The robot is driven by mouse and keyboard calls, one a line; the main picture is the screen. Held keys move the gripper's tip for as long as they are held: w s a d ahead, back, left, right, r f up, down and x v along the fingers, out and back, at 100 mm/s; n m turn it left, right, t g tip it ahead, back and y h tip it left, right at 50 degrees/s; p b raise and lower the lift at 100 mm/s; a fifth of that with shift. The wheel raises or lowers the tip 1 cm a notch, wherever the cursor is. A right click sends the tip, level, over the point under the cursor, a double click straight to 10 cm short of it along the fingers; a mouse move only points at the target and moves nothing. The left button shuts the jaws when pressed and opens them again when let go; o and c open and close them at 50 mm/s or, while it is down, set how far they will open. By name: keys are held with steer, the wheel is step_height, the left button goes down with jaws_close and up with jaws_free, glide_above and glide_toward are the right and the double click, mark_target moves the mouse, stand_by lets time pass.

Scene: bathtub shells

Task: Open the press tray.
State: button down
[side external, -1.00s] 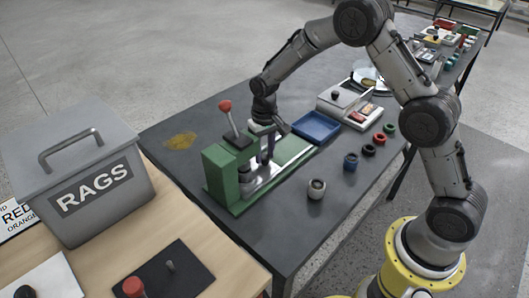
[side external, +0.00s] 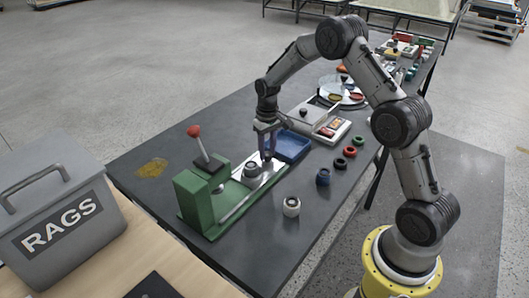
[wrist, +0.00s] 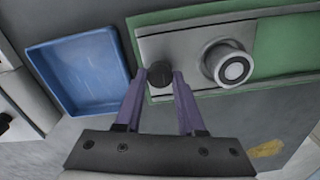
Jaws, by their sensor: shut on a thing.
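The green press (side external: 195,205) stands on the dark table, its red-knobbed lever (side external: 193,131) tilted up. The silver press tray (side external: 273,167) lies on the green base, drawn out from under the press head towards the blue bin. A pale round part with a ringed top (side external: 252,169) sits on the tray; it also shows in the wrist view (wrist: 229,66). My gripper (side external: 267,153) is at the tray's outer end. In the wrist view its purple fingers are shut on the tray's dark knob (wrist: 160,72), one on each side.
A blue bin (side external: 291,146) lies just beyond the tray's outer end. A white cup-like part (side external: 291,206) and a blue one (side external: 323,176) stand beside the press, with several coloured rings behind. A grey RAGS box (side external: 65,220) stands at lower left.

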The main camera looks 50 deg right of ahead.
steer(key=c, duration=0.5)
jaws_free()
step_height(320, 180, up, 14)
steer(key=shift+a, duration=0.15)
